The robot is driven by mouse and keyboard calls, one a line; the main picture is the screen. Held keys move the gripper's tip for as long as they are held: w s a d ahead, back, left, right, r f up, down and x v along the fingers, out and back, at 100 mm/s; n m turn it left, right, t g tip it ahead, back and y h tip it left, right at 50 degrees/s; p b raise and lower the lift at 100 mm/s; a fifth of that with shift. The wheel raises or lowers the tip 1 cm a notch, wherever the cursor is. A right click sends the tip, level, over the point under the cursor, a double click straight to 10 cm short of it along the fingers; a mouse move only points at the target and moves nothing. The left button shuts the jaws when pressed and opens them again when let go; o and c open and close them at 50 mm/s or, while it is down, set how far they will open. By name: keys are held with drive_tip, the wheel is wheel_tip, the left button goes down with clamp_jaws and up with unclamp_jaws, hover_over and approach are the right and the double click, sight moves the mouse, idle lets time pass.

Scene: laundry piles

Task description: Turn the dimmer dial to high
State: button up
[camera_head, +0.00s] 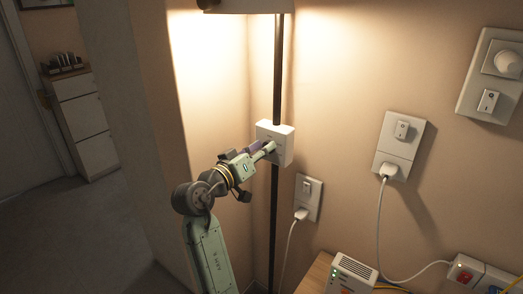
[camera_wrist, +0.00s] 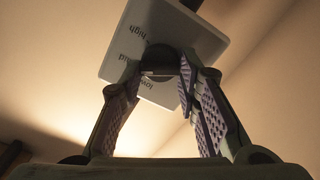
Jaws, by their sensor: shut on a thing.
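The dimmer is a white box (camera_head: 284,134) on a dark lamp pole. In the wrist view the box (camera_wrist: 186,32) shows the printed words "high", "low" and a partly hidden one between them, around a dark round dial (camera_wrist: 160,58). My gripper (camera_head: 268,149) reaches the box's front face from the lower left. In the wrist view my gripper (camera_wrist: 161,76) has its two purple-padded fingers on either side of the dial, closed on it. The fingers hide part of the dial face, and I cannot tell which word it points to. The lamp shade (camera_head: 246,5) above gives warm light.
The dark pole (camera_head: 277,65) runs vertically beside the wall corner. To the right are wall plates with a switch and plug (camera_head: 308,196) and (camera_head: 400,145), and a larger plate with a round knob (camera_head: 495,75). A white router-like device (camera_head: 352,273) sits on a wooden surface below.

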drive_tip(key=shift+c, duration=0.9)
drive_tip(key=shift+f+b, duration=0.1)
drive_tip(key=shift+b, duration=0.3)
drive_tip(key=shift+s+d+m+b, duration=0.1)
drive_tip(key=shift+m+b, duration=2.85)
drive_tip(key=shift+b, duration=0.15)
drive_tip(key=shift+s+d+m+b, duration=0.1)
drive_tip(key=shift+m+b, duration=2.85)
drive_tip(key=shift+b, duration=0.15)
drive_tip(key=o, duration=1.2)
drive_tip(key=shift+c, duration=0.2)
